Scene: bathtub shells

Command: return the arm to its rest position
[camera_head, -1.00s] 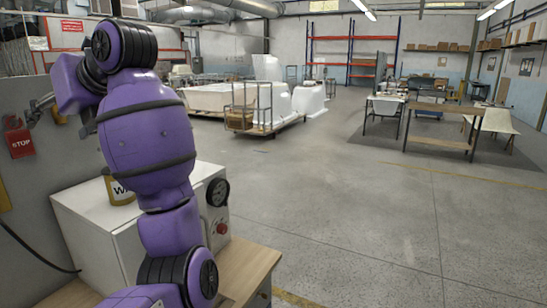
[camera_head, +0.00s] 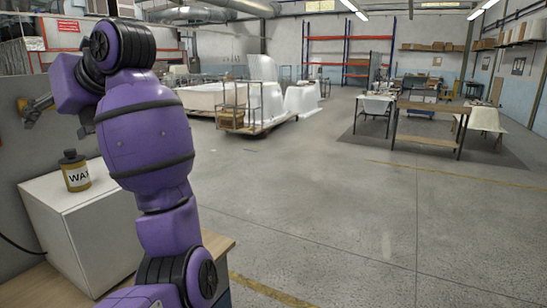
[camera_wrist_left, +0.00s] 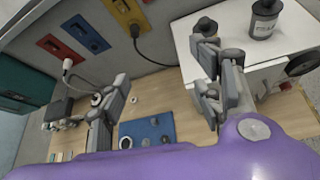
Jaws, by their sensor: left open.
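My left arm is purple with black bands and stands upright, bent at the elbow, across the left of the head view. Its gripper (camera_head: 38,108) shows small at the far left edge, near the grey panel. In the left wrist view the two grey fingers of the left gripper (camera_wrist_left: 163,75) are spread wide apart with nothing between them. Below them lies a wooden bench top (camera_wrist_left: 180,118) with a blue mat (camera_wrist_left: 147,132). My right gripper is in neither view.
A white box (camera_head: 75,225) with a labelled jar (camera_head: 75,172) on top stands beside the arm. The wrist view shows a grey panel with coloured plates (camera_wrist_left: 86,34). A cart (camera_head: 250,110), white tub shells (camera_head: 303,98) and tables (camera_head: 430,112) stand farther back. The floor to the right is clear.

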